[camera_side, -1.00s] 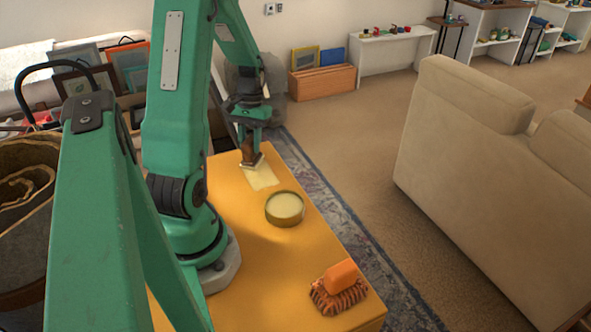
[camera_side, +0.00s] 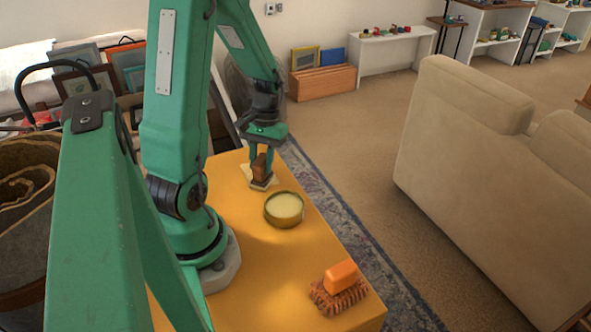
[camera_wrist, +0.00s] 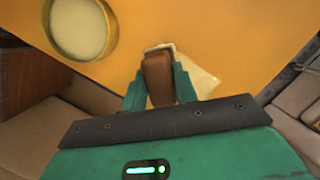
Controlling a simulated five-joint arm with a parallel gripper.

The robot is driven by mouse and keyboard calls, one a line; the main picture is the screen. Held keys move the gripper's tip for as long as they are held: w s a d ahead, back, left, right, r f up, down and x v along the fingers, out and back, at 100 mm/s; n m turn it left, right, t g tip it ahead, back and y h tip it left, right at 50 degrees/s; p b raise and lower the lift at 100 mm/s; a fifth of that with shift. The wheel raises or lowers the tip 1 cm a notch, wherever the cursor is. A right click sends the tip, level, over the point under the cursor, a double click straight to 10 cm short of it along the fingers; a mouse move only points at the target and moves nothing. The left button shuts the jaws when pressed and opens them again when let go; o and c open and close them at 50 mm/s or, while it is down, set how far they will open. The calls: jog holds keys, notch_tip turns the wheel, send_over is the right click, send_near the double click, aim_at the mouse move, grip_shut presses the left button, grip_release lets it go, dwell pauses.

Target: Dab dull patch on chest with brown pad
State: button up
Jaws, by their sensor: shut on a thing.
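The chest (camera_side: 268,265) has a flat yellow-orange top. My gripper (camera_side: 262,160) is shut on the brown pad (camera_side: 260,168), which has a pale underside, and holds it upright over the far part of the top. The pad (camera_wrist: 158,80) sits between both fingers in the wrist view. The dull patch (camera_wrist: 205,80), a pale area, shows beside and behind it; the pad and gripper hide much of it. The pad's lower end is at the patch, but I cannot tell whether it touches.
A round tin of pale cream (camera_side: 284,208) stands open on the chest, close to the pad. An orange-backed brush (camera_side: 340,280) lies at the near right corner. The near middle of the top is clear. A sofa (camera_side: 470,170) stands apart at right.

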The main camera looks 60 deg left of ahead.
aim_at(263, 165)
jog(key=shift+d, duration=0.85)
jog(key=shift+d+r, duration=0.15)
jog(key=shift+r, duration=0.45)
jog(key=shift+d+r, duration=0.15)
jog(key=shift+r, duration=3.3)
jog(key=shift+w, duration=0.1)
jog(key=w+d+r+m+y, duration=0.1)
jog(key=w+d+r+m, duration=0.2)
jog(key=w+d, duration=0.5)
jog(key=w+d+r+m+y, duration=0.1)
jog(key=w+d+r+m, duration=0.2)
jog(key=w+d+m, duration=0.3)
jog(key=shift+w+d+r+g, duration=0.35)
jog(key=shift+w+d, duration=0.7)
jog(key=shift+w, duration=1.4)
jog(key=shift+s, duration=0.1)
